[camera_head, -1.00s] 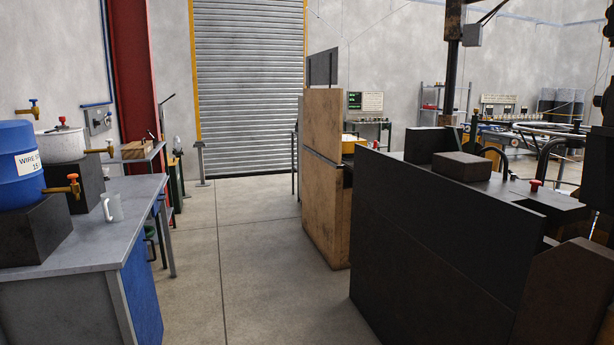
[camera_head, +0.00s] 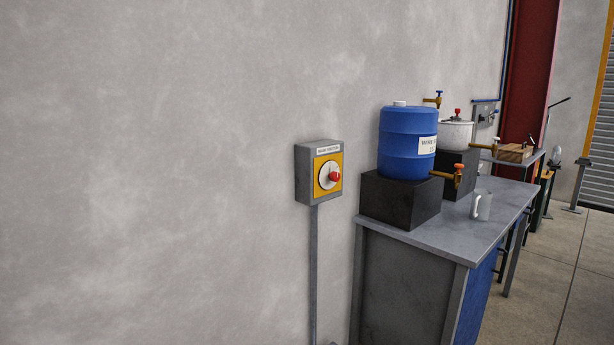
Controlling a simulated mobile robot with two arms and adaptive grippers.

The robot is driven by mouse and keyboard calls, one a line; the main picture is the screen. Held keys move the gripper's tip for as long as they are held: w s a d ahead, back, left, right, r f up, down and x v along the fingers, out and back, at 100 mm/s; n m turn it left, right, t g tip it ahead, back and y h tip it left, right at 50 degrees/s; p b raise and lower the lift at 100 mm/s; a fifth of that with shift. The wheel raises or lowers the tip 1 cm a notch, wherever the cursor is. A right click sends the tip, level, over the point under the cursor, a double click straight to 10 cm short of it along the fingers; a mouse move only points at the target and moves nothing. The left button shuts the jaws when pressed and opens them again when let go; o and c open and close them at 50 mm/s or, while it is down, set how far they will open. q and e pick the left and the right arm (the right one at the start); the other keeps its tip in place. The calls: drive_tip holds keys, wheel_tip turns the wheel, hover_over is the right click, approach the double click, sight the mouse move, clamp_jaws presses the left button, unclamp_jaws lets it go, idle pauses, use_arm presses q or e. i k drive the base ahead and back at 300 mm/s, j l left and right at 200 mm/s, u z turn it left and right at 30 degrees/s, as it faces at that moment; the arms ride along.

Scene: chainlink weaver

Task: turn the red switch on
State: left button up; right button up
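A grey switch box (camera_head: 304,178) is fixed to the wall, left of the workbench. Its front has a yellow plate (camera_head: 321,166) with a small label above it. On the plate is a pale round dial with a red switch knob (camera_head: 334,176). The knob sits toward the right side of the dial; its exact setting is too small to tell. A grey conduit (camera_head: 314,270) runs down the wall from the box. Neither of my grippers shows in the head view.
A grey workbench (camera_head: 445,240) stands right of the box, holding a blue drum (camera_head: 407,145) with a tap on a dark block, a white pot (camera_head: 455,136) and a mug (camera_head: 481,206). The wall left of the box is bare. Open concrete floor (camera_head: 540,270) lies at the right.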

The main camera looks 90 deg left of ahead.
sight(335, 177)
drive_tip(key=u, duration=2.65)
